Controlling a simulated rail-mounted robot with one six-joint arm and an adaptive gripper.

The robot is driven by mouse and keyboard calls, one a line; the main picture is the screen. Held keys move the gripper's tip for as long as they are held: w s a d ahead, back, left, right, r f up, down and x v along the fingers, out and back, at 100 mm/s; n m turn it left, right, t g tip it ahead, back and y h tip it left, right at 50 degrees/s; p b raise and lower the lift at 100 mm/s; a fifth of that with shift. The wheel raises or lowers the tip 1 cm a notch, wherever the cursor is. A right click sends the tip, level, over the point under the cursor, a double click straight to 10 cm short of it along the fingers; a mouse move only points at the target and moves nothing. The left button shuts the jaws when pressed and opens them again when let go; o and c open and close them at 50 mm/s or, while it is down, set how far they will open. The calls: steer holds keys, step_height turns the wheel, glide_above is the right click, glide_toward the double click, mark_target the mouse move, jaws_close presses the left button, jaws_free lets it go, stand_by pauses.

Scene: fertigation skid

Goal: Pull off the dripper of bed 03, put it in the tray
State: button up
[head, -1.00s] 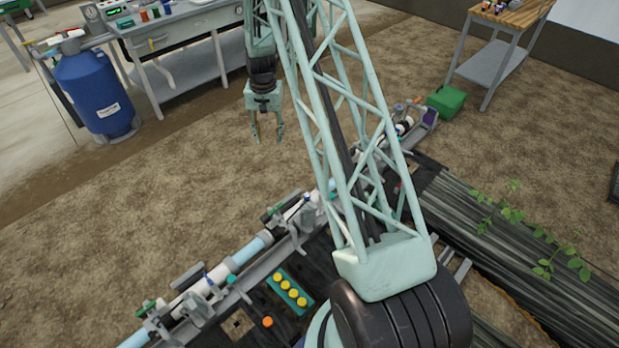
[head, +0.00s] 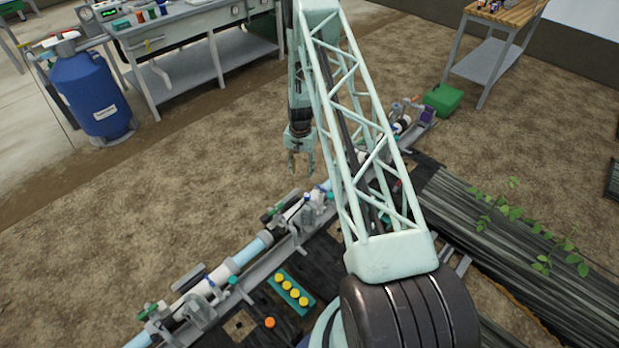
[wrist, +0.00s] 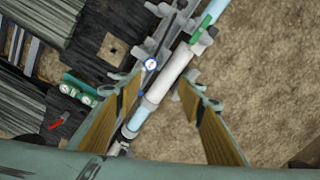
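My gripper (head: 302,174) hangs open and empty in the head view, above the soil just behind the pipe rail. In the wrist view, its two fingers (wrist: 165,85) are spread on either side of the white and pale blue pipe (wrist: 160,88), which shows below and between them; nothing is held. I cannot pick out the dripper of bed 03 or read any bed label. I also cannot tell which thing is the tray; a green box (head: 443,99) stands on the soil at the far end of the rail.
A teal block with several yellow caps (head: 291,290) and an orange cap (head: 269,322) lie near my base. A round gauge (wrist: 151,63) sits beside the pipe. Leafy plants (head: 508,212) grow at right. A blue tank (head: 92,95) and workbench (head: 190,50) stand behind. Open soil lies between.

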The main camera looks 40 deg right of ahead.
glide_above(307, 195)
step_height(307, 195, down, 4)
steer(key=shift+f+m, duration=0.15)
steer(key=shift+m, duration=0.15)
steer(key=shift+f, duration=0.2)
steer(key=shift+f+b, duration=0.95)
steer(key=shift+f, duration=5.75)
steer(key=c, duration=0.9)
steer(key=shift+o, duration=0.3)
